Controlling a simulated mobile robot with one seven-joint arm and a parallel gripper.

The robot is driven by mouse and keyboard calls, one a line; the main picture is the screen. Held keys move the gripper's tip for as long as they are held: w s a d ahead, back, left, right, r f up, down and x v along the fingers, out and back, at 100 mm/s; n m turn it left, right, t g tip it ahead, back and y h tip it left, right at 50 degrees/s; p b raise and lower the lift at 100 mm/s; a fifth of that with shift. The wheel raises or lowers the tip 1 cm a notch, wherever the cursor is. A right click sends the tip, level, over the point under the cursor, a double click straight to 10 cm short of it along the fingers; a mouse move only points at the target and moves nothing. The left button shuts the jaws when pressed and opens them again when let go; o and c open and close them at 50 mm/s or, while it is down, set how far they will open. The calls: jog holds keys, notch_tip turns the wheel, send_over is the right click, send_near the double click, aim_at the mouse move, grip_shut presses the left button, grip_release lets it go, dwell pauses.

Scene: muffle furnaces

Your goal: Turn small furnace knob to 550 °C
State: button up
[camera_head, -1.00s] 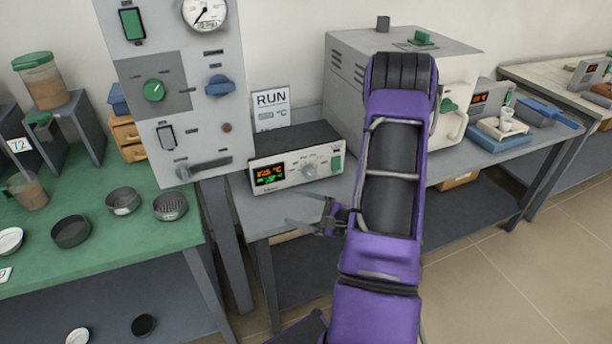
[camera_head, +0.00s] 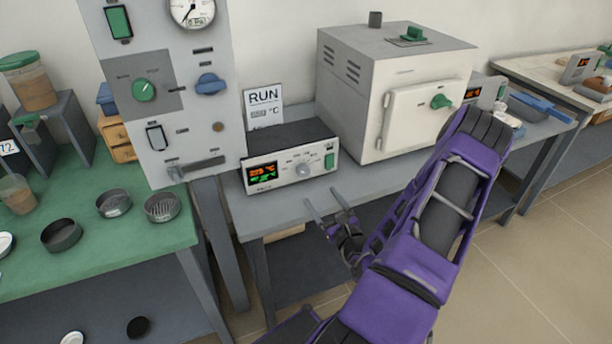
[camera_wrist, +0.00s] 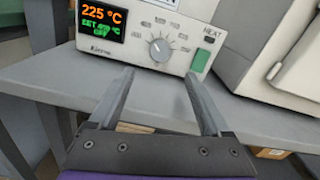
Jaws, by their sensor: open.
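The small furnace's control box (camera_head: 262,176) sits on the grey bench, with a dark display and a grey round knob (camera_head: 303,170) on its pale front. In the wrist view the knob (camera_wrist: 160,49) has a white pointer line and marks around it, too small to read. The display (camera_wrist: 102,20) reads 225 °C in orange, with a green SET line below that I cannot read surely, and OFF. My gripper (camera_head: 328,198) is open and empty, in front of and below the box, apart from the knob. In the wrist view its fingers (camera_wrist: 158,80) point toward the panel, below the knob.
A green HEAT switch (camera_wrist: 202,59) is right of the knob. The white furnace (camera_head: 400,90) stands right of the box. A RUN sign (camera_head: 263,105) stands behind it. A tall grey panel (camera_head: 170,100) rises at left. The bench front (camera_head: 270,215) is clear.

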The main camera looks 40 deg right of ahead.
aim_at(305, 174)
jog(key=x, duration=1.1)
jog(key=shift+w+b, duration=0.25)
jog(key=shift+b, duration=0.05)
grip_shut()
jog(key=shift+r+m+p, duration=0.1)
jog(key=shift+m+p, duration=1.05)
jog(key=shift+m, duration=0.35)
jog(key=shift+m+p, duration=0.7)
jog(key=shift+m, duration=0.7)
